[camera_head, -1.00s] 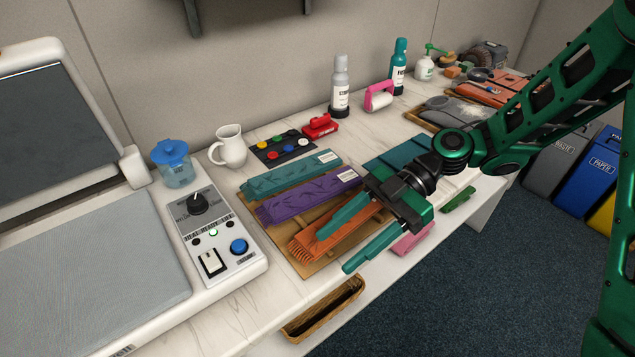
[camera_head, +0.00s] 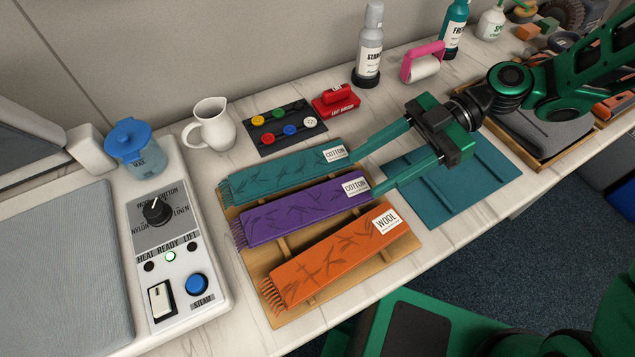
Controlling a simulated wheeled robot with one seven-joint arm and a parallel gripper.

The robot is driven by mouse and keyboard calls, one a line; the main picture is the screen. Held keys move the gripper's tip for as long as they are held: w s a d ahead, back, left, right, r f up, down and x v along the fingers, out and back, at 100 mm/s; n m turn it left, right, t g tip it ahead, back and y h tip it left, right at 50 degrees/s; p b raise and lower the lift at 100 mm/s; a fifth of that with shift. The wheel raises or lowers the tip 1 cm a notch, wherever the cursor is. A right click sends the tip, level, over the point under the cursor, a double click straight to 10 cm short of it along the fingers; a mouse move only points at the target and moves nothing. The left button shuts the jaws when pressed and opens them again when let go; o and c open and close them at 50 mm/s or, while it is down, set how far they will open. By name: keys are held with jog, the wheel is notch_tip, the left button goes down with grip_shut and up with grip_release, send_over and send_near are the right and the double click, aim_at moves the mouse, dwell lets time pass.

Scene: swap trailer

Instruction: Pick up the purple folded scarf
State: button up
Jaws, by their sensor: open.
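The purple folded scarf (camera_head: 305,209) lies flat on a wooden rack (camera_head: 341,286), between a teal scarf (camera_head: 285,173) and an orange scarf (camera_head: 330,258). Its fringe points left and its white cotton label is at the right end. My gripper (camera_head: 364,174) is open, with its teal fingers pointing left. One fingertip is by the right end of the teal scarf and the other by the right end of the purple scarf. Nothing is between the fingers. I cannot tell how high they are above the scarves.
A button tray (camera_head: 284,130), red lint brush (camera_head: 335,100), white pitcher (camera_head: 210,126) and bottle (camera_head: 369,48) stand behind. A steam press (camera_head: 172,258) fills the left.

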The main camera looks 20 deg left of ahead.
aim_at(315, 202)
jog(key=x, duration=0.5)
jog(key=shift+x, duration=2.65)
jog(key=shift+a+r, duration=0.1)
jog(key=shift+r, duration=0.05)
jog(key=c, duration=0.7)
